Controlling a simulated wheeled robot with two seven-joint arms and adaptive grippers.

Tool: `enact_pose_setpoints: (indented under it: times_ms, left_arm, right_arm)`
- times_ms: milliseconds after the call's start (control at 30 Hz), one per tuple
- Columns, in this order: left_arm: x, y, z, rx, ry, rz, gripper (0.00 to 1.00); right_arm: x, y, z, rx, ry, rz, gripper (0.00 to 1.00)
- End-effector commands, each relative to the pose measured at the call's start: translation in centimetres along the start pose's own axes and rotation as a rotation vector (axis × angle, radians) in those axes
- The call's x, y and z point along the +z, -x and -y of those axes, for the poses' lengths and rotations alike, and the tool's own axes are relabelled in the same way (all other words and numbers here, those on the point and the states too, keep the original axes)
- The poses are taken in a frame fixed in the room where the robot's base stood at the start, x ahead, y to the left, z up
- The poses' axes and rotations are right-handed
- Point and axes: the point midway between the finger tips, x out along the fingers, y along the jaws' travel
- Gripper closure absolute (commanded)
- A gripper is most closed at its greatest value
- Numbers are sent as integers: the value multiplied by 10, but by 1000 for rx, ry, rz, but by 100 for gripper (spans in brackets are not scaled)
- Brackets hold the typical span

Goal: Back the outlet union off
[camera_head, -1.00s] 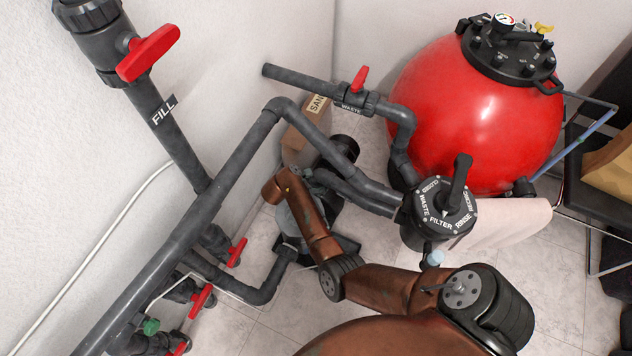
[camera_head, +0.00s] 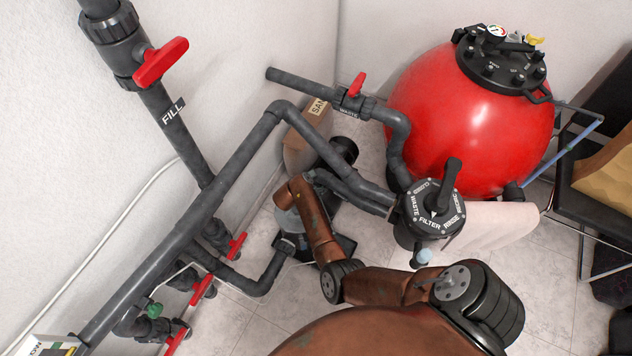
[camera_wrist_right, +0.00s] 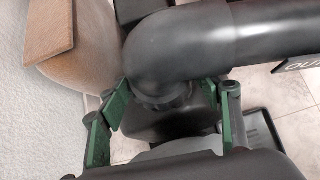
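In the right wrist view, a dark grey pipe elbow (camera_wrist_right: 185,45) turns down into a black ribbed collar (camera_wrist_right: 163,97), which appears to be the outlet union. My right gripper (camera_wrist_right: 176,88) has its green fingers spread, one on each side of the collar. The left finger is close to the collar, and a gap shows on the right. I cannot tell whether either finger touches it. In the head view, my brown right arm (camera_head: 318,225) reaches down to the pump (camera_head: 290,222); the gripper and union are hidden there. My left gripper is out of view.
The multiport valve (camera_head: 432,210) and red filter tank (camera_head: 470,115) stand right of my arm. Grey pipes (camera_head: 235,170) cross above the pump. Red-handled valves (camera_head: 203,287) line the left wall. A sand bag (camera_head: 305,135) stands behind the pump. A chair (camera_head: 590,200) is at right.

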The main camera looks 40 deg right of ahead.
Motion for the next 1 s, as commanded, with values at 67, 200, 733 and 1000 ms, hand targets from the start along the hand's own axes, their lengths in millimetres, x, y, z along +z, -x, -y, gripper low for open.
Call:
enact_pose_setpoints:
  times_ms: [67,200,733,1000]
  left_arm:
    - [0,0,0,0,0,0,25]
    - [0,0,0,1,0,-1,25]
    - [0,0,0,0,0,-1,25]
    - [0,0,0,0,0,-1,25]
  right_arm:
    - [0,0,0,0,1,-1,35]
    - [0,0,0,0,0,0,25]
    - [-1,24,0,1,-3,-1,25]
    - [-1,64,0,0,0,-1,25]
